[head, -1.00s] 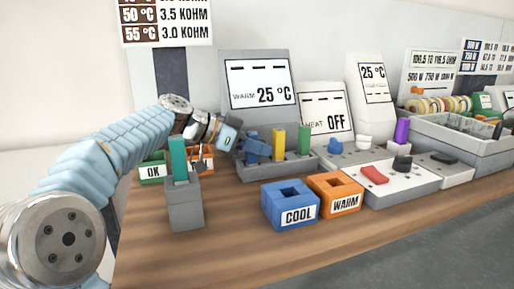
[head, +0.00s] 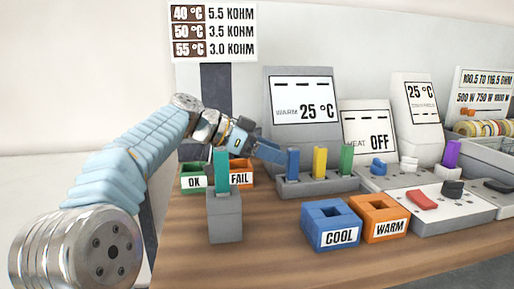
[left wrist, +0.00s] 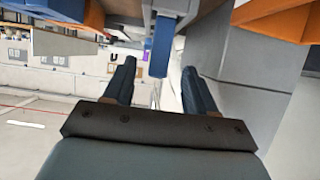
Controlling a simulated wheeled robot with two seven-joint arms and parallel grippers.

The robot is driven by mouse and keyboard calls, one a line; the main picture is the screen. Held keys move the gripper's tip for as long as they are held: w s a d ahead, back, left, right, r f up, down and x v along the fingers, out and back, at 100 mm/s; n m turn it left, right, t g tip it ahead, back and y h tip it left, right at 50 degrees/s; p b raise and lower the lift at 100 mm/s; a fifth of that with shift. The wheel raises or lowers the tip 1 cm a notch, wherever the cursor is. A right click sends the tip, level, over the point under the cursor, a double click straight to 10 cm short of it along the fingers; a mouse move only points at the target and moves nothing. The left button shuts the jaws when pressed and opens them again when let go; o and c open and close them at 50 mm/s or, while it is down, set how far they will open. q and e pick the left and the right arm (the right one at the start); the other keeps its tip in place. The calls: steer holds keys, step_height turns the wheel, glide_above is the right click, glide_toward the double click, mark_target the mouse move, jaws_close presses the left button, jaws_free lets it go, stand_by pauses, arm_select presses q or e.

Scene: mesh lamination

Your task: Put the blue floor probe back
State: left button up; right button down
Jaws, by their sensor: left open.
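The blue floor probe (head: 293,163) stands upright in the left slot of the grey rack (head: 318,186), beside a yellow probe (head: 320,161) and a green probe (head: 346,159). My left gripper (head: 271,151) is open and close to the left of the blue probe, near its upper part. In the left wrist view the blue probe (left wrist: 161,47) shows between and just beyond the open fingertips (left wrist: 158,68), with clear gaps on both sides. The foot of the probe is hidden in the rack. My right gripper is not in view.
A teal probe (head: 221,170) stands in a grey block (head: 224,217) in front of the left arm. Blue COOL (head: 331,224) and orange WARM (head: 382,217) boxes stand in front of the rack. OK (head: 192,178) and FAIL bins are behind the teal probe. The front wood is clear.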

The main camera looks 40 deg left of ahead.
arm_select(q)
steer(key=v, duration=0.5)
steer(key=shift+w, duration=0.1)
